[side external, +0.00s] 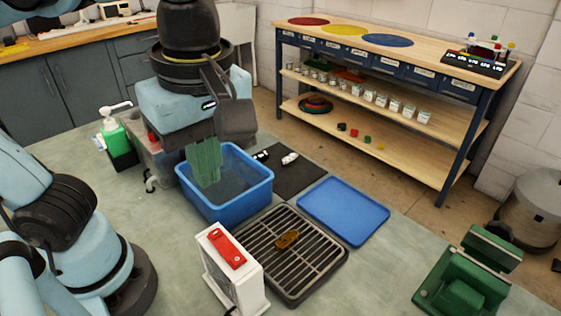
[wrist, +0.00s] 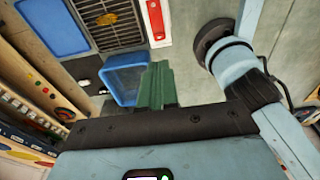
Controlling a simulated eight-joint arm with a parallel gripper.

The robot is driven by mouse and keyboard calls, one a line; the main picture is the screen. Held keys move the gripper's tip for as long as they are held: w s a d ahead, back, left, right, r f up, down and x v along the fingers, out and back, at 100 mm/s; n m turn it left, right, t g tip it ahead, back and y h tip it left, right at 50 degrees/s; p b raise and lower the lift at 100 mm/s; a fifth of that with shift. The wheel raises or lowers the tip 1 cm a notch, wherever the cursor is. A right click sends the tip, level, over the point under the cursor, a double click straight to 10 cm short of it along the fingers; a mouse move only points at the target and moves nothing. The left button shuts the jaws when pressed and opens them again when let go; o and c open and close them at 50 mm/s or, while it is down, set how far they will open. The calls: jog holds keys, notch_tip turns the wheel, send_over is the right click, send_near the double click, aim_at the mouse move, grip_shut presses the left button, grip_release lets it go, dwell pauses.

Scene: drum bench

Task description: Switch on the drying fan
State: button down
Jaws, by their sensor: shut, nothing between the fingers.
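The drying fan (side external: 238,284) is a white upright box at the front middle of the bench. A long red switch (side external: 226,249) lies on its top; whether it is on or off I cannot tell. In the wrist view the red switch (wrist: 155,18) shows at the top edge, with little of the fan body visible. My gripper (side external: 205,184) has green fingers that point down over the blue tub (side external: 228,206), behind the fan and apart from it. The fingers are shut and empty; they also show in the wrist view (wrist: 157,68).
A drying rack (side external: 322,273) with a brown piece (side external: 287,239) on it stands right of the fan. A flat blue tray (side external: 345,211) and a dark mat (side external: 290,178) lie behind it. A green soap bottle (side external: 116,139) stands left; a green vise (side external: 463,283) is at front right.

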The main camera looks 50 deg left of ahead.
aim_at(215, 232)
jog(key=f, duration=0.3)
jog(key=a+f, duration=0.1)
jog(key=f, duration=0.7)
jog(key=shift+a, duration=0.2)
jog(key=shift+r, duration=0.1)
